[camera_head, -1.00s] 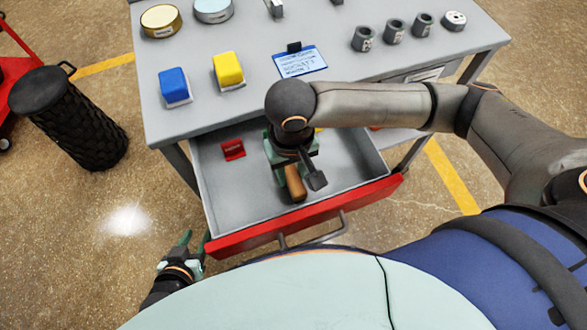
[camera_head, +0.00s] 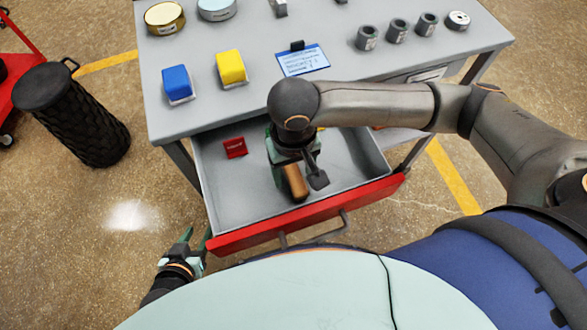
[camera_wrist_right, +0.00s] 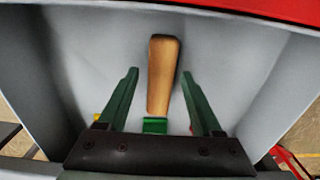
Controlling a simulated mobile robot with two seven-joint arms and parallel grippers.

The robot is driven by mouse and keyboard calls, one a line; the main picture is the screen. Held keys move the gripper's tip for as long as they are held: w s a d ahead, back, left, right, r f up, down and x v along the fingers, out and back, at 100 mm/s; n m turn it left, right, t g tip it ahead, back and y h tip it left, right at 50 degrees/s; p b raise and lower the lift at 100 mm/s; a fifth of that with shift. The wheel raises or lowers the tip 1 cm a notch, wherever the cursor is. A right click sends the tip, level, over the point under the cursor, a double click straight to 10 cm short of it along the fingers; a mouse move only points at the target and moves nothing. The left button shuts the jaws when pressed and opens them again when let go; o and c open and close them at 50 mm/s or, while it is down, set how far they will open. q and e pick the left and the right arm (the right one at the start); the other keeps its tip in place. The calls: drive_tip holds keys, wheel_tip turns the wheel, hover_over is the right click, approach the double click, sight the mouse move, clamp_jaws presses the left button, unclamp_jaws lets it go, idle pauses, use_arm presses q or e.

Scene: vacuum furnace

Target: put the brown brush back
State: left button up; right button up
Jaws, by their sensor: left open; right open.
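The brown brush shows as a wooden handle (camera_head: 295,182) inside the open drawer (camera_head: 235,205). In the right wrist view its handle (camera_wrist_right: 163,75) lies between the two green fingers, with a green part below it near the palm. My right gripper (camera_wrist_right: 160,95) is open around the handle, with a gap on each side. In the head view my right wrist hides most of that gripper and the rest of the brush. My left gripper (camera_head: 196,243) is open and empty, outside the drawer at its front left corner.
A red block (camera_head: 235,147) lies at the back left of the drawer. The table (camera_head: 200,105) above holds a blue block (camera_head: 177,83), a yellow block (camera_head: 231,67), a label card (camera_head: 303,61) and several small cylinders. A dark ribbed bin (camera_head: 82,120) stands left.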

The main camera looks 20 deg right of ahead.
sight(293, 173)
use_arm(q)
drive_tip(key=a+p, duration=0.1)
drive_tip(key=p, duration=0.1)
drive_tip(key=s+a+r+p, duration=0.1)
drive_tip(key=shift+s+r+y+p, duration=0.15)
drive_tip(key=shift+r+y+p, duration=0.15)
drive_tip(key=shift+p, duration=0.05)
use_arm(e)
wheel_tip(293, 173, up, 12)
